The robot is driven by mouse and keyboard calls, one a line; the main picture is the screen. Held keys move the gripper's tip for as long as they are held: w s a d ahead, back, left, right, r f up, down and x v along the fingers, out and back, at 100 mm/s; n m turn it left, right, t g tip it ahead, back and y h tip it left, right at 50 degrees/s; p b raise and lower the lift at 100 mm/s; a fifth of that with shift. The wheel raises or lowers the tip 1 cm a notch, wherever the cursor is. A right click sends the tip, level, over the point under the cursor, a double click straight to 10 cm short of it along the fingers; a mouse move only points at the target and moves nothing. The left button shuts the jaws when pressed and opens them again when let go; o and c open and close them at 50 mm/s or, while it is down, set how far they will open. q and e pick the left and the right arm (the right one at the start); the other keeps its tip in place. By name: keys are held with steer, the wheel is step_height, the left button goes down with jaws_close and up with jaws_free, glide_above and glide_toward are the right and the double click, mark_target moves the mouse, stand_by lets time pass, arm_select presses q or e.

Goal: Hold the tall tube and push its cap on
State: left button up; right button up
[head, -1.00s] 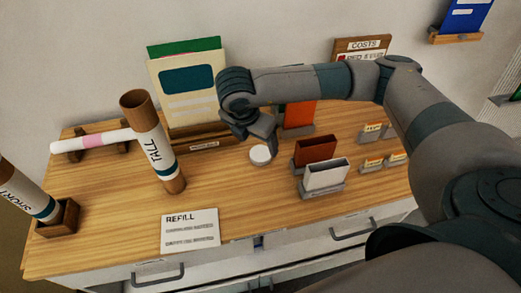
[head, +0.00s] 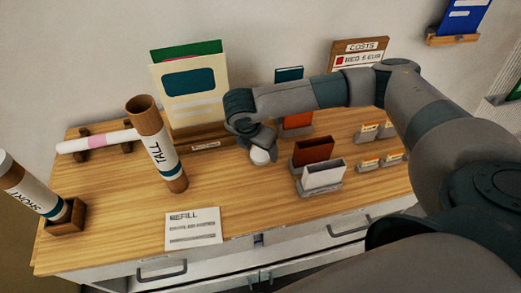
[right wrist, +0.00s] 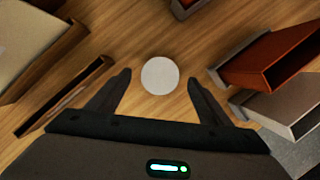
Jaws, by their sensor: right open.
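The tall tube (head: 157,146) stands upright on the table, brown at its open top, white with the word TALL, with a teal band near its base. A round white cap (head: 260,156) lies on the table to its right. In the right wrist view the cap (right wrist: 160,76) sits just beyond and between the two fingertips, not gripped. My right gripper (right wrist: 158,82) is open and points down over the cap; in the head view it partly hides the cap's far side. My left gripper is not in view.
The short tube (head: 32,188) leans in a wooden holder at the left. A white and pink roll (head: 98,141) lies on a rack. Red (head: 313,151) and white (head: 322,175) card holders stand right of the cap. A REFILL card (head: 193,229) lies in front.

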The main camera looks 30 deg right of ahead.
mark_target(259, 154)
steer(key=shift+x, duration=1.15)
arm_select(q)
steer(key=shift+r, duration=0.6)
arm_select(e)
steer(key=c, duration=1.2)
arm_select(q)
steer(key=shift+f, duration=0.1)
arm_select(e)
steer(key=shift+r, duration=0.1)
steer(key=shift+r, duration=0.5)
arm_select(q)
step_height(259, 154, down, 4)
steer(key=b, duration=0.4)
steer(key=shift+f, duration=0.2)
arm_select(e)
step_height(259, 154, up, 9)
steer(key=shift+f, duration=0.1)
